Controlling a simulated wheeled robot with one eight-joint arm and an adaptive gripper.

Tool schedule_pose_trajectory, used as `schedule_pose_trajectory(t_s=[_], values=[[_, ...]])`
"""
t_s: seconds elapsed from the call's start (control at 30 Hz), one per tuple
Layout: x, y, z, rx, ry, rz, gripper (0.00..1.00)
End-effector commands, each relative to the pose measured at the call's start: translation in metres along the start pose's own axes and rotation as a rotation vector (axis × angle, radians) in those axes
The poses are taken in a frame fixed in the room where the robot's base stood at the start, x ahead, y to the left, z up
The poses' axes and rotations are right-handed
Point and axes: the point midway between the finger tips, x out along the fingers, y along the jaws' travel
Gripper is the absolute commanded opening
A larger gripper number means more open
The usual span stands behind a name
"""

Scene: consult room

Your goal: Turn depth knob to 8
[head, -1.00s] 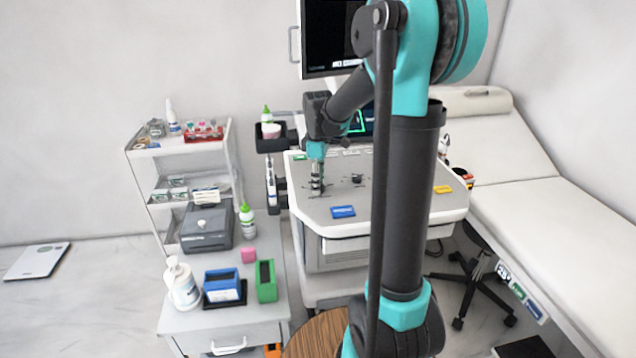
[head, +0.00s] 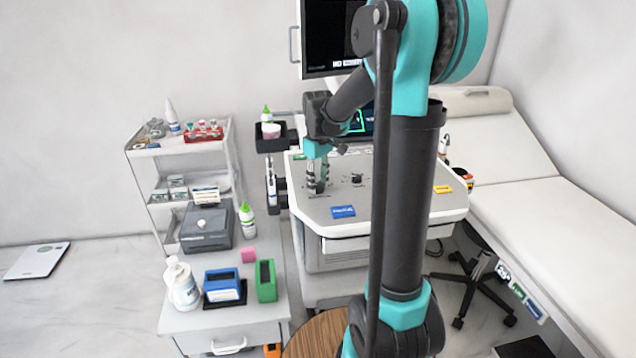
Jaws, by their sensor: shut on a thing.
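My gripper (head: 317,190) points down at the left part of the grey control panel (head: 395,203) on the white cart. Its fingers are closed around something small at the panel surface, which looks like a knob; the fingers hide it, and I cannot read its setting. A dark knob (head: 357,180) stands on the panel to the right of my gripper, apart from it. The markings around the knobs are too small to read, so I cannot tell by label which is the depth knob.
A blue label block (head: 343,211) lies near the panel's front edge, and a yellow one (head: 442,189) at its right. A dark monitor (head: 333,38) hangs above. A side table (head: 205,318) with bottles and boxes stands at left, the exam couch (head: 560,215) at right.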

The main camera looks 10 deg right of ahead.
Motion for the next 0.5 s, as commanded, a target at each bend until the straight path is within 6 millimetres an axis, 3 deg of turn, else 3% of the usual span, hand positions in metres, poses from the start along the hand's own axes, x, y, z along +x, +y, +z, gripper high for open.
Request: schedule_pose_trajectory(t_s=[0.5], values=[[-0.0003,0.0003,-0.0004,0.484,0.001,0.0,0.06]])
